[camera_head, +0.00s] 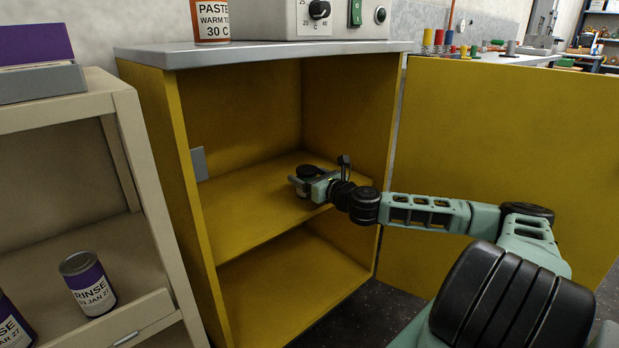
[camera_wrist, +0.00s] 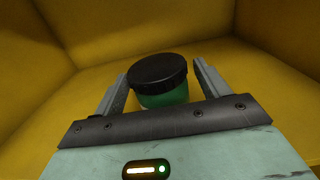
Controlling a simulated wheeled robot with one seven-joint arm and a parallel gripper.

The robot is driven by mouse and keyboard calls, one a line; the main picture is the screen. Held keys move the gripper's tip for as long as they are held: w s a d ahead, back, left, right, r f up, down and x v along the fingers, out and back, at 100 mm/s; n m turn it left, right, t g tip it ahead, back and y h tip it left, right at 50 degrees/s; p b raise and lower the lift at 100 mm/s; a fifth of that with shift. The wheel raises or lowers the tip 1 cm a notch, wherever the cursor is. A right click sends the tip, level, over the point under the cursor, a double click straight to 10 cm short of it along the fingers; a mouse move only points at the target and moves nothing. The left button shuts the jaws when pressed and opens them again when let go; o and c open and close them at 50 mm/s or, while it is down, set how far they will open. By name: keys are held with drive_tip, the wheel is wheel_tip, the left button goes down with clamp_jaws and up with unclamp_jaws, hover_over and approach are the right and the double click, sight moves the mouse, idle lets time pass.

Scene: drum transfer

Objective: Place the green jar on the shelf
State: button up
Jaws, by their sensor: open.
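The green jar (camera_wrist: 160,97) has a black lid and stands upright between the open fingers of my gripper (camera_wrist: 160,90) in the wrist view. A gap shows on each side of the jar. In the head view the jar's dark lid (camera_head: 307,171) shows at my gripper (camera_head: 302,185), partly covered by it. The jar is on the middle shelf (camera_head: 250,215) of the yellow cabinet, towards the right side. The jar's lower part is hidden by the gripper.
The yellow cabinet (camera_head: 188,180) has an open door (camera_head: 490,150) at the right, behind my arm. A grey worktop holds a paste can (camera_head: 210,22) and a control box (camera_head: 335,18). A beige rack (camera_head: 150,180) at the left holds purple rinse cans (camera_head: 88,284). The shelf's left part is clear.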

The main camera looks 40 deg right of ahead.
drive_tip(key=shift+r, duration=0.25)
drive_tip(key=s+p, duration=0.2)
drive_tip(key=s, duration=1)
drive_tip(key=s+a+f+n+g+y, duration=0.1)
drive_tip(key=a+f+n+g+y, duration=0.25)
drive_tip(key=a+n, duration=0.4)
drive_tip(key=s+a+f+n+g+y, duration=0.15)
drive_tip(key=a+n+g+y, duration=0.3)
drive_tip(key=a, duration=0.65)
drive_tip(key=s+a+f+n+g, duration=0.5)
drive_tip(key=s+a+n+g, duration=0.35)
drive_tip(key=n, duration=0.25)
drive_tip(key=s+a+r+n+h, duration=0.4)
drive_tip(key=s+r+n, duration=0.3)
drive_tip(key=r+n, duration=0.2)
drive_tip(key=s+a+r+n+g+h, duration=0.1)
drive_tip(key=s+a+r+n+h, duration=0.3)
drive_tip(key=s+r+n, duration=0.3)
wheel_tip(320, 180, up, 2)
drive_tip(key=a+n, duration=0.1)
drive_tip(key=n, duration=0.3)
drive_tip(key=shift+s+a+r, duration=0.2)
drive_tip(key=shift+s+a, duration=0.05)
drive_tip(key=shift+s, duration=0.15)
